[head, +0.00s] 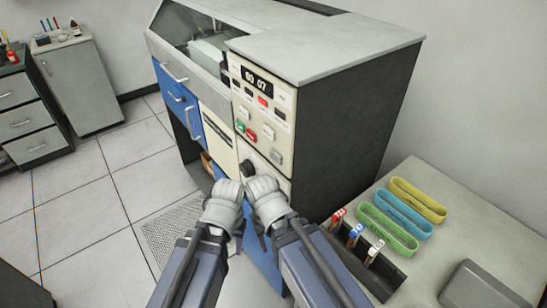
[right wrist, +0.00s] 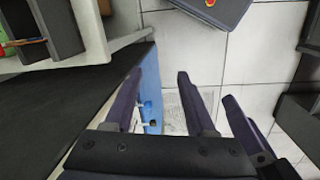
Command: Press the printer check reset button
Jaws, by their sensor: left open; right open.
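The beige control panel (head: 262,120) is on the front of a large grey and blue machine (head: 345,115). It has a dark display (head: 257,82), a red lamp or button (head: 263,101), green (head: 240,126) and red (head: 251,135) buttons, and pale buttons such as one at lower right (head: 276,157). Labels are too small to read, so I cannot tell which is printer check reset. My left gripper (head: 240,222) and right gripper (head: 262,238) are side by side below the panel, fingers partly hidden. In the right wrist view, my right gripper (right wrist: 160,78) is open and empty.
Cabinets (head: 83,85) stand at far left. The tiled floor (head: 110,190) at left is clear.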

